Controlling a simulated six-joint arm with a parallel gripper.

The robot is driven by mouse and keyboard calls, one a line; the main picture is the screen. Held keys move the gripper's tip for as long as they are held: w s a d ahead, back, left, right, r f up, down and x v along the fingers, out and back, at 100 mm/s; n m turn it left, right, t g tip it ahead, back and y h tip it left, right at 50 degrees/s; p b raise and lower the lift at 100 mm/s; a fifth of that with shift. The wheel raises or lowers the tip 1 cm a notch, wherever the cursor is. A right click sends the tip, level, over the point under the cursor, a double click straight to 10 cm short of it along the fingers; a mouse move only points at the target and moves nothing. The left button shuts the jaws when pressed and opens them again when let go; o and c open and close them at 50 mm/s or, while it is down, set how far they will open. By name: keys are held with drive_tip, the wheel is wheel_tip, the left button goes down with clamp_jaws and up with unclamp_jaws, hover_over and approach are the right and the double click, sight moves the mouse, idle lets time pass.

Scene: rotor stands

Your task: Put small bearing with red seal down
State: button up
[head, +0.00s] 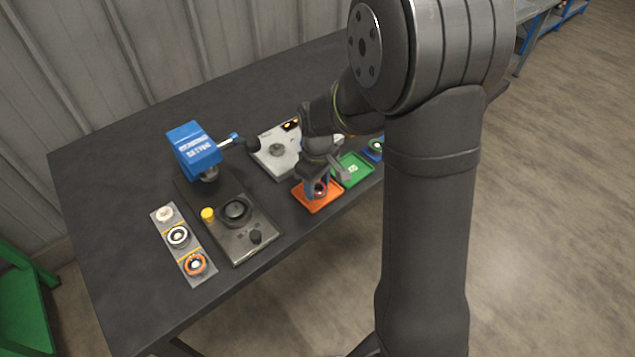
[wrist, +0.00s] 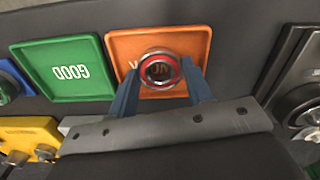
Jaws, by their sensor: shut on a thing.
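The small bearing with the red seal (wrist: 160,54) is between the two blue fingers of my gripper (wrist: 160,82) in the wrist view. My gripper is shut on its sides. The bearing is over the orange tray (wrist: 119,42), and the tray's lettering is partly covered by it. I cannot tell whether it touches the tray floor. In the head view my gripper (head: 319,190) is low over the orange tray (head: 317,207), and the bearing (head: 320,188) shows as a small red ring there.
A green tray marked GOOD (wrist: 66,68) lies beside the orange tray. A press with a blue head (head: 193,150) and a strip of several ring parts (head: 184,246) stand to the left. A grey plate fixture (head: 272,160) is behind. The table's front edge is close to the trays.

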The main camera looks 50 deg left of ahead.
drive_tip(key=o, duration=0.8)
wheel_tip(320, 180, up, 12)
drive_tip(key=shift+r, duration=0.15)
drive_tip(key=shift+f, duration=4.25)
drive_tip(key=shift+f, duration=0.1)
